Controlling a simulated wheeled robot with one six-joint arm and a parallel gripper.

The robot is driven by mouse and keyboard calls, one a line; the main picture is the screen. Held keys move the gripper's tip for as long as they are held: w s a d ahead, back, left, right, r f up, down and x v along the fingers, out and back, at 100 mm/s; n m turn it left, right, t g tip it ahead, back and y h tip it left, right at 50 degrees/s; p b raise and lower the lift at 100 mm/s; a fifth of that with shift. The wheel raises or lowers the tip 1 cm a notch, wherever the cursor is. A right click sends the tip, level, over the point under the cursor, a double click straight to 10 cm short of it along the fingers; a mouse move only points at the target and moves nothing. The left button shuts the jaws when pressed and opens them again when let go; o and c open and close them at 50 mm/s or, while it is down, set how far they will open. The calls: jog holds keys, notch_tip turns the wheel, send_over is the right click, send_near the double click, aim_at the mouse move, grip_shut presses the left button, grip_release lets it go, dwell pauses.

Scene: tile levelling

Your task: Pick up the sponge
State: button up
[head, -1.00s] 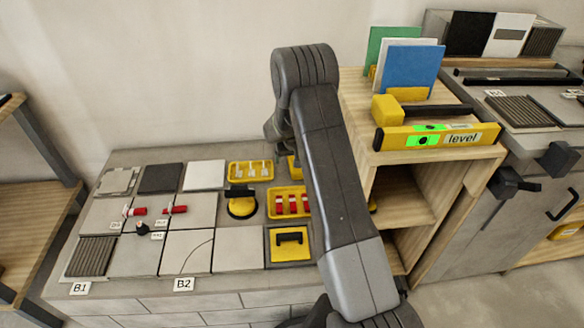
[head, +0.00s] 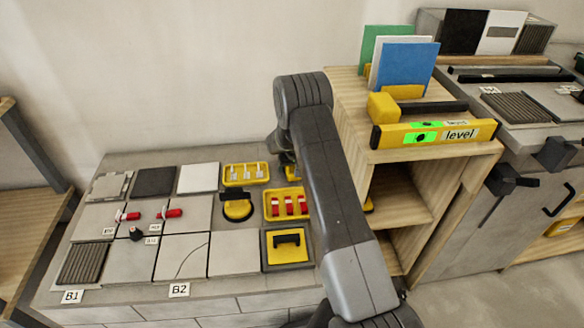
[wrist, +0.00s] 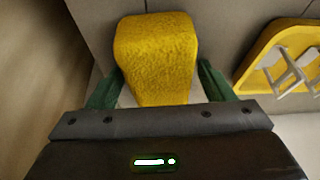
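The yellow sponge (wrist: 155,50) is a rough rounded block, in the upper middle of the wrist view. My gripper (wrist: 160,75) has its two green fingers on either side of the sponge, with small gaps showing beside its lower part. The gripper looks open around it; whether a fingertip touches it is unclear. In the head view my arm covers most of the sponge and the fingers, right of the yellow tray of white spacers (head: 246,173).
The spacer tray also shows close by in the wrist view (wrist: 285,60). A tray of red pieces (head: 288,204) and a yellow suction cup (head: 238,208) lie nearby.

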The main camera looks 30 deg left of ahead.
jog(key=c, duration=0.8)
notch_tip(320, 180, up, 10)
jog(key=shift+r+p, duration=0.1)
jog(key=shift+p, duration=0.7)
jog(key=shift+c, duration=0.2)
jog(key=o, duration=0.4)
jog(key=c, duration=0.3)
